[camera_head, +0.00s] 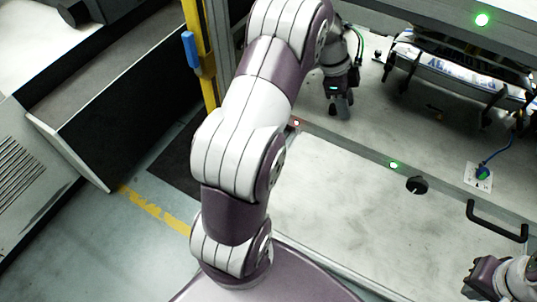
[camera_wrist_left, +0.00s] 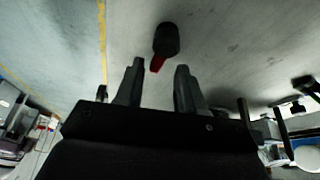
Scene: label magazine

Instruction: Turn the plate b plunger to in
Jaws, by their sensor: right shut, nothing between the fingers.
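My left gripper (camera_head: 341,108) points down over the grey panel in the head view. In the left wrist view its two fingers (camera_wrist_left: 158,90) are apart with nothing between them. A black knob with a red part (camera_wrist_left: 166,40) stands just beyond the fingertips in that view, apart from them. I cannot tell which knob it is in the head view; the gripper may hide it. No plate b marking is readable. My right gripper (camera_head: 484,277) is at the lower right edge of the head view, shut and empty, partly cut off.
A black round knob (camera_head: 417,185) sits on the front ledge near a green light (camera_head: 393,165). A black handle (camera_head: 497,222) is to its right. A blue cable ends at a white plate (camera_head: 478,178). A rack with black clips (camera_head: 460,70) stands at the upper right.

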